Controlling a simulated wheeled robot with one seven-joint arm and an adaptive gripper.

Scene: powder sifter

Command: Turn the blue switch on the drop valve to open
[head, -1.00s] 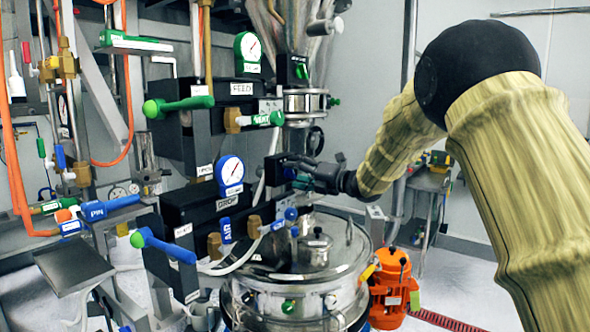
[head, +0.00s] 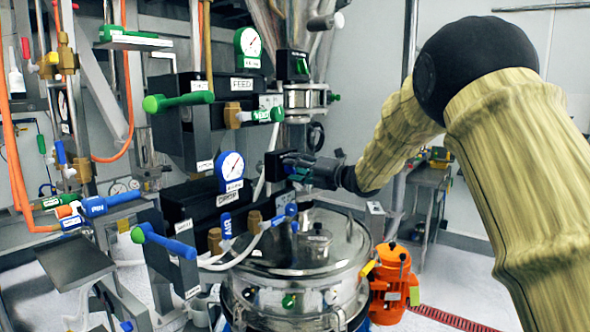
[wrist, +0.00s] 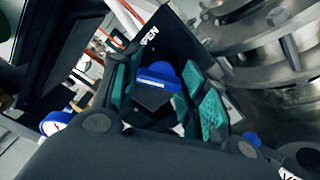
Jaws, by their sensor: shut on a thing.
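The blue switch (wrist: 158,76) shows in the wrist view, between the teal-padded fingers of my gripper (wrist: 163,92). It sits on a black box (wrist: 178,42) with white lettering, partly cut off, that reads like "OPEN". My gripper is shut on the switch. In the head view my gripper (head: 296,168) is at the black switch box (head: 275,164), beside the silver column and above the round steel vessel. The switch itself is hidden by the fingers there, and its exact angle is hard to tell.
The steel vessel (head: 262,262) stands below my gripper, with an orange motor (head: 393,277) to its right. A green-handled feed valve (head: 185,101) and a blue-handled lever (head: 165,242) stick out on the left. A metal column and clamp (head: 305,98) rise close behind my gripper.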

